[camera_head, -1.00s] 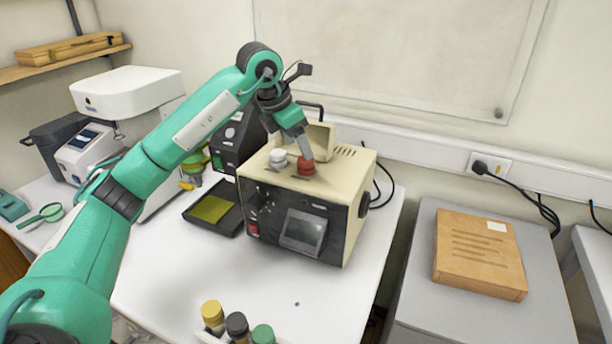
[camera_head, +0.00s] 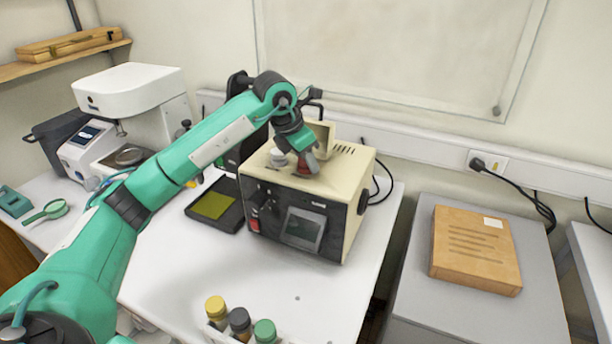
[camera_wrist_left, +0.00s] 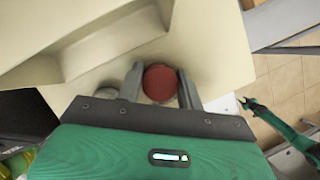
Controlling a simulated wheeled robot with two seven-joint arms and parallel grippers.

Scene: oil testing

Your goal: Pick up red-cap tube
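The red-cap tube (camera_head: 305,167) sits in the top of the cream-coloured machine (camera_head: 345,185), with only its red cap showing; the rest is hidden inside. In the left wrist view the red cap (camera_wrist_left: 160,83) lies between the two grey fingers. My left gripper (camera_head: 307,162) points down over it, and the wrist view shows the gripper (camera_wrist_left: 161,88) open, one finger on each side of the cap with small gaps.
A white cap (camera_head: 278,158) stands close to the left of the red one. The machine's open lid (camera_head: 322,133) rises behind. Several capped bottles (camera_head: 240,322) stand at the front of the white table (camera_head: 180,265). A cardboard box (camera_head: 477,252) lies on the grey cabinet at right.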

